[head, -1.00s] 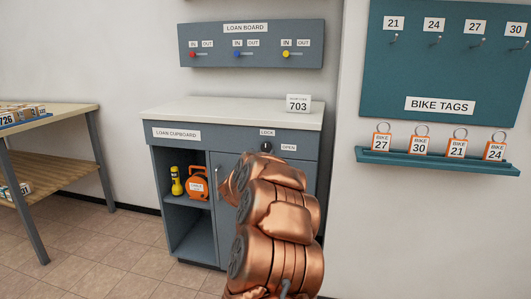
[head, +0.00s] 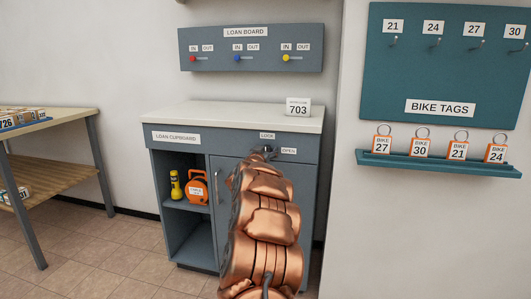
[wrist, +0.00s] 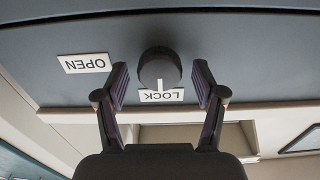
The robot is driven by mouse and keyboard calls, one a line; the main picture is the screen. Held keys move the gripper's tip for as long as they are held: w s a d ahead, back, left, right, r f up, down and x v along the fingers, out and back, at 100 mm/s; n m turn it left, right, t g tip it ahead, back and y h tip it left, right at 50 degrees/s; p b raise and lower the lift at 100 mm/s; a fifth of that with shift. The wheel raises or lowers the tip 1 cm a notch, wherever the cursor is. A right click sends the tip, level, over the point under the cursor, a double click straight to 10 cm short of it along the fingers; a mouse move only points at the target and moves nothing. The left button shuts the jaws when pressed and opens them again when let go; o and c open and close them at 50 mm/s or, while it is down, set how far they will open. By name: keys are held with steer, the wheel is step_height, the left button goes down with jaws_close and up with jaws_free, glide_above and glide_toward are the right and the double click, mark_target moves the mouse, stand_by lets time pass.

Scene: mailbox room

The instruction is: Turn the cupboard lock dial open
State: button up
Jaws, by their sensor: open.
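The loan cupboard (head: 225,143) has a dark round lock dial (wrist: 158,66) on its grey upper front panel. In the wrist view, which is upside down, the dial's white pointer mark lines up with the LOCK label (wrist: 161,96). The OPEN label (wrist: 84,63) sits to the left of the dial there. My gripper (wrist: 160,70) is open, with one finger on each side of the dial and a visible gap to each. In the head view my gripper (head: 262,153) is at the panel and largely hides the dial.
The cupboard door handle (head: 217,187) and open shelves with a yellow torch (head: 175,184) and an orange case (head: 197,187) are left of my arm. A 703 card (head: 298,107) stands on the top. A bike tag shelf (head: 440,166) is at right.

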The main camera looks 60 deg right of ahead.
steer(key=c, duration=1.1)
steer(key=m, duration=0.4)
steer(key=shift+m, duration=0.4)
steer(key=shift+s+f+m+b, duration=0.15)
steer(key=shift+m+b, duration=0.95)
steer(key=shift+m, duration=2.1)
steer(key=shift+f+m+b, duration=0.15)
steer(key=shift+m+b, duration=0.95)
steer(key=shift+m, duration=2.1)
